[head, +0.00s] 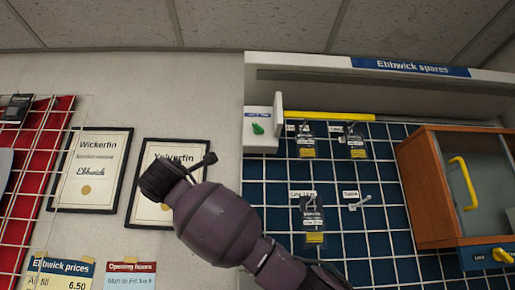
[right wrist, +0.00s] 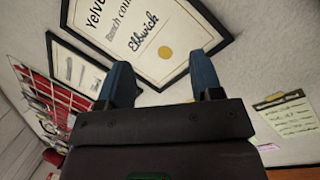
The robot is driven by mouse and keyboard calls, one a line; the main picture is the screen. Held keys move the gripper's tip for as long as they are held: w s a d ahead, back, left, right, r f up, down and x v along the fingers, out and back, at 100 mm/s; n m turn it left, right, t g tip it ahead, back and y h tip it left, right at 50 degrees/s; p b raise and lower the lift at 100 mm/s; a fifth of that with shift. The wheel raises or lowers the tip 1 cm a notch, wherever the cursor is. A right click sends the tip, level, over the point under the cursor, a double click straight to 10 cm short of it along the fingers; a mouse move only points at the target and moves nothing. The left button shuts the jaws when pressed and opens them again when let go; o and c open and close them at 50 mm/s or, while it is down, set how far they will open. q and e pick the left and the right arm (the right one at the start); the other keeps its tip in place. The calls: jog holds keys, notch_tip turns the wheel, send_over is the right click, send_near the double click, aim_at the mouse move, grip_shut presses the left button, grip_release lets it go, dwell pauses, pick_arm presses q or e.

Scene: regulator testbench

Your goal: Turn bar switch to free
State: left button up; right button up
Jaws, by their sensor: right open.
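The plate is cut by the picture's edge. My right arm rises from the bottom middle and points up-left, far from the plate. My right gripper (right wrist: 162,84) shows two blue fingers spread apart with nothing between them, facing a framed certificate in the right wrist view. Its fingers are not clear in the head view. My left gripper is not in view.
The wooden cabinet (head: 427,188) has a glass door with a yellow handle (head: 463,183). A white box with a green knob (head: 258,129) is left of the wire grid. Tagged packs (head: 312,216) hang there. Framed certificates (head: 91,170) and a red panel are at left.

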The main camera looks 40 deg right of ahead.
jog(key=s+d+r+m+g+h, duration=0.2)
jog(key=s+d+r+h, duration=0.15)
jog(key=s+r, duration=0.5)
jog(key=m+g+h, duration=0.2)
jog(key=m+g, duration=0.1)
send_near(258, 126)
jog(key=shift+y, duration=0.25)
jog(key=p+x, duration=0.3)
jog(key=x, duration=0.5)
jog(key=shift+d+r+p, duration=0.1)
jog(key=shift+r+p, duration=0.15)
jog(key=shift+p, duration=0.05)
jog(key=shift+w+d+r, duration=0.1)
jog(key=shift+w+d, duration=0.1)
jog(key=shift+d, duration=0.25)
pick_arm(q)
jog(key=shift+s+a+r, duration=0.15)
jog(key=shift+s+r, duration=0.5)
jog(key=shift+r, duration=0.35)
pick_arm(e)
jog(key=shift+w+d, duration=0.1)
jog(key=c, duration=0.6)
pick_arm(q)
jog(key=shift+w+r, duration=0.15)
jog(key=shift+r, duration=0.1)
pick_arm(e)
jog(key=shift+c, duration=0.2)
